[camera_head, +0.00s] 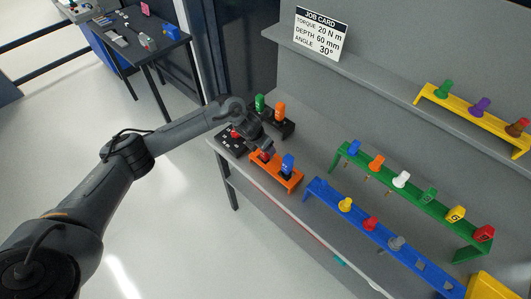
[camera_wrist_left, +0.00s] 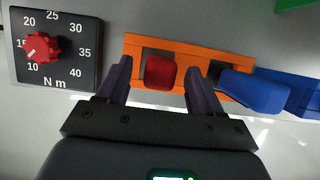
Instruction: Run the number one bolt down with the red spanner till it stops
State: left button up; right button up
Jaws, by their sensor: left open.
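The red spanner's handle (camera_wrist_left: 159,72) stands in the orange rack (camera_wrist_left: 215,66); only its top shows. In the head view it is a small red patch (camera_head: 263,156), partly behind my gripper. My left gripper (camera_head: 267,148) is over the rack's left part. In the left wrist view its open fingers (camera_wrist_left: 160,80) stand on either side of the red handle, with gaps beside it. I cannot tell their height against it. A blue handle (camera_wrist_left: 254,92) is in the same rack, to the right. I cannot make out which bolt is number one. My right gripper is not in view.
A torque dial (camera_wrist_left: 55,50) points between 10 and 15, left of the rack. A black holder (camera_head: 284,128) with green and orange handles stands behind. Green (camera_head: 412,190) and blue (camera_head: 372,229) racks of coloured pieces lie right. A job card (camera_head: 320,34) reads 20 N m.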

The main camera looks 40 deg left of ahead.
pick_arm(q)
jog(key=shift+x, duration=0.95)
jog(key=c, duration=1.1)
jog(key=shift+c, duration=0.6)
jog(key=shift+r, duration=0.15)
